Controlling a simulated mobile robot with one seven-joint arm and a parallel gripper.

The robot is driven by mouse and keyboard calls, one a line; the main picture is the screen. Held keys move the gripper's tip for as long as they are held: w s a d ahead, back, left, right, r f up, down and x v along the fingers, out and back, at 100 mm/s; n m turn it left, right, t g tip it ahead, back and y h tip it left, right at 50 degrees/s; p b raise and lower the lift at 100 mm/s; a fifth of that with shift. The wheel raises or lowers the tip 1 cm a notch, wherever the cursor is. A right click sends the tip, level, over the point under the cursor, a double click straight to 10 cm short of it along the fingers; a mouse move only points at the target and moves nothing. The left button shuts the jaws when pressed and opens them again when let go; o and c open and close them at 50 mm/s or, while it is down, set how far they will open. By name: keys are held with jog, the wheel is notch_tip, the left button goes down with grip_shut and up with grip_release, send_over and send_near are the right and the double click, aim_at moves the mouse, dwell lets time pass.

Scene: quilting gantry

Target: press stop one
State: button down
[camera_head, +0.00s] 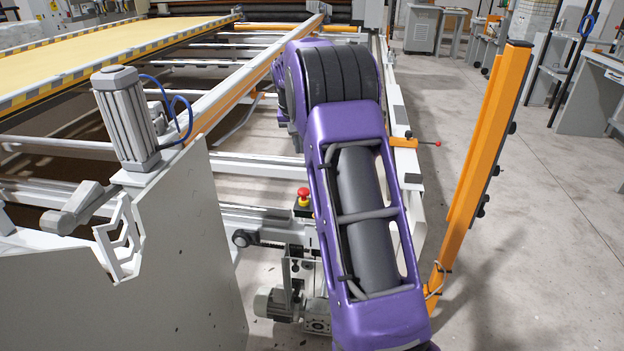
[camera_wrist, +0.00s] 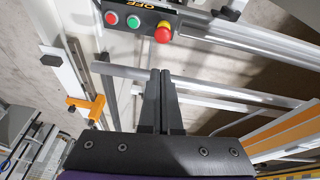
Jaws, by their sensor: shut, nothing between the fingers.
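A red mushroom stop button (camera_head: 304,192) on a yellow base stands on the machine frame, left of my purple arm in the head view. In the wrist view the red mushroom button (camera_wrist: 163,32) sits at the right end of a dark control box (camera_wrist: 147,15). A small flat red button (camera_wrist: 111,18) and a green button (camera_wrist: 133,21) are on the same box. My gripper (camera_wrist: 160,73) is shut and empty. Its fingertips appear just below the mushroom button in the wrist view; contact is not visible. My gripper is hidden in the head view.
White frame rails (camera_head: 262,165) cross around the button. A grey motor (camera_head: 275,303) is low in front. An orange post (camera_head: 480,160) stands on the right, with open floor (camera_head: 560,220) beyond. A grey cylinder (camera_head: 126,118) with blue hose is on the left.

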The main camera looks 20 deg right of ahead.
aim_at(303, 191)
jog(key=shift+f+m, duration=0.5)
jog(key=shift+m, duration=0.1)
jog(key=shift+f, duration=0.1)
jog(key=x, duration=0.8)
jog(key=b+x, duration=0.1)
jog(key=x, duration=0.3)
jog(key=shift+s+a+f, duration=0.25)
jog(key=shift+a+f, duration=0.05)
jog(key=shift+f, duration=0.65)
notch_tip(303, 191, down, 2)
jog(key=shift+f+b, duration=0.1)
jog(key=shift+b, duration=0.5)
